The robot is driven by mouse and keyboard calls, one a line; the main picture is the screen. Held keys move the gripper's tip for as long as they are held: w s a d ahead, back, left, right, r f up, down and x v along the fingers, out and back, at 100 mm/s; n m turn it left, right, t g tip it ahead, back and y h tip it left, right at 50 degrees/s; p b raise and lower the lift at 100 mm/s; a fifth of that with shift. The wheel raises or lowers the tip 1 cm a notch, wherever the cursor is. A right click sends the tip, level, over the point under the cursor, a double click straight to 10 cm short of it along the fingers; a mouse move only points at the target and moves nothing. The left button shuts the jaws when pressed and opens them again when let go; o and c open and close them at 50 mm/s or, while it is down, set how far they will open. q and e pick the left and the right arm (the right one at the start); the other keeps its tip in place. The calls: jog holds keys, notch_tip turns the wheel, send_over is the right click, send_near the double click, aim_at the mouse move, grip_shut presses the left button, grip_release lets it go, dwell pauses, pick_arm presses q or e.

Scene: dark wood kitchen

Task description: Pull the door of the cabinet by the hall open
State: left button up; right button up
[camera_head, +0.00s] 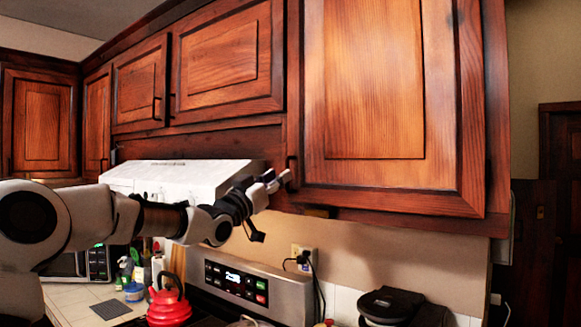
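The cabinet by the hall is the large upper cabinet at the right, and its brown panelled door (375,85) looks shut against the frame. The door's dark upright handle (291,168) is at its lower left edge, partly behind my fingertips. My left gripper (277,180) reaches in from the left with its pale fingertips at or very close to this handle. I cannot tell whether the fingers touch it or close around it. My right gripper is not in view.
A white range hood (180,176) lies behind my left arm. Below are a stove with a lit control panel (240,284), a red kettle (168,303) and a black appliance (391,305). The space before the door looks clear. A dark hall opening is at right.

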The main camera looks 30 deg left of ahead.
aim_at(288, 190)
pick_arm(q)
jog(key=p+x, duration=0.2)
jog(key=x, duration=0.3)
jog(key=shift+d+f, duration=0.1)
jog(key=shift+f, duration=0.1)
jog(key=shift+w+f, duration=0.1)
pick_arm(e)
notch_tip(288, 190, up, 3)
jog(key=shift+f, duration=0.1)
pick_arm(q)
jog(key=shift+s, duration=0.25)
grip_shut()
